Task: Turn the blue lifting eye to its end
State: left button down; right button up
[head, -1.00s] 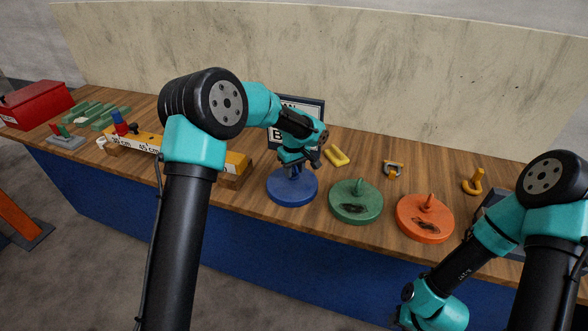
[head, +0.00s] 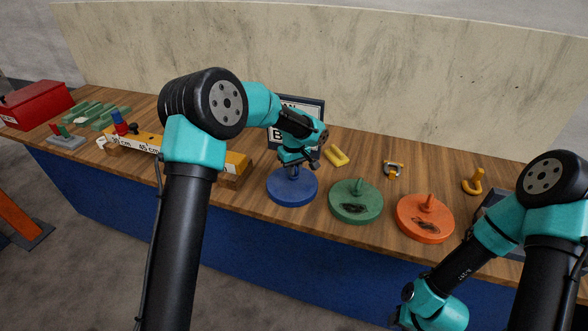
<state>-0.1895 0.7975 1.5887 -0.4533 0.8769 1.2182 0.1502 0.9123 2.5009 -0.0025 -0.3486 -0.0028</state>
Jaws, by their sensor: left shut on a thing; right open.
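The blue lifting eye (head: 292,174) stands upright on a round blue base (head: 292,193) near the middle of the bench. Only its lower part shows; its top is hidden by my gripper. My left gripper (head: 293,165) comes down from above and is shut on the lifting eye. My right gripper (head: 405,318) is low at the bottom right, in front of the bench and away from the lifting eye. It is open, but its fingertips are hardly visible.
A green disc (head: 356,202) and an orange disc (head: 424,219), each with an upright stub, stand right of the blue base. A yellow-and-white ruled beam (head: 238,163) lies left. Yellow pieces (head: 337,155) and a shackle (head: 393,169) lie behind. A sign (head: 312,108) stands behind my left gripper.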

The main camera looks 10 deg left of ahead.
pick_arm(q)
jog(key=m, duration=1.7)
jog(key=shift+m, duration=2)
jog(key=c, duration=1.1)
grip_release()
jog(key=shift+c, duration=0.2)
jog(key=shift+r, duration=0.15)
notch_tip(320, 180, up, 17)
